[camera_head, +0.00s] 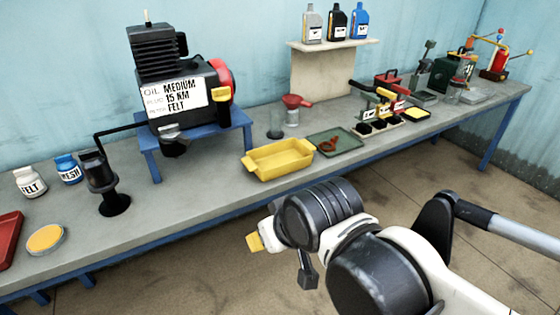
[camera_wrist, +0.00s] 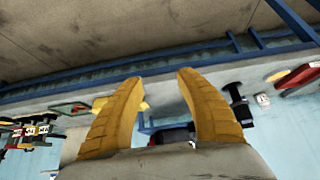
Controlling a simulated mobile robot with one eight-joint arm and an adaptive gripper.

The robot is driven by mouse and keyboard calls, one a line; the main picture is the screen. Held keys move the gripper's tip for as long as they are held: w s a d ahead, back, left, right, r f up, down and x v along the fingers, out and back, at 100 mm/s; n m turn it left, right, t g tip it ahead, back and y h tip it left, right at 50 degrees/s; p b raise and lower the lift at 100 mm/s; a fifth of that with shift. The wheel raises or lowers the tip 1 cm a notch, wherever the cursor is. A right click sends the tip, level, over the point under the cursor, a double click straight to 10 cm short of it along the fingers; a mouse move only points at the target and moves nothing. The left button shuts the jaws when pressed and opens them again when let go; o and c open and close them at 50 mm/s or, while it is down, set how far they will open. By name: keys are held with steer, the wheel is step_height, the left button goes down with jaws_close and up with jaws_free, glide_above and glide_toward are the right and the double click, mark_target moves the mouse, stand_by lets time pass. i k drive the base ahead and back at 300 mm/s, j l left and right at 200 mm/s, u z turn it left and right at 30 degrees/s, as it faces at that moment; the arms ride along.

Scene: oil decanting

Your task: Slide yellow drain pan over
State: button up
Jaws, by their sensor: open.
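The yellow drain pan (camera_head: 255,167) is a shallow rectangular tray, upright near the front edge of the grey bench (camera_head: 200,212), right of the engine's blue stand. It looks empty. My gripper (camera_head: 254,241) is in front of the bench and apart from the pan, with its yellow fingertips pointing left. In the wrist view, which shows the bench upside down, my gripper (camera_wrist: 160,77) has its two yellow fingers spread with nothing between them. A yellow patch partly hidden behind the left finger is probably the pan (camera_wrist: 144,106).
A green tray (camera_head: 347,141) is right of the pan. A black stand-like device (camera_head: 101,178) is farther left. Bench space left of the pan looks clear.

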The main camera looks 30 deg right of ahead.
mark_target(272, 161)
steer(key=i+j+z, duration=0.2)
steer(key=z, duration=0.25)
steer(key=i+j+z, duration=0.6)
steer(key=z, duration=0.25)
steer(key=i+j+z, duration=0.15)
steer(key=j+z, duration=0.3)
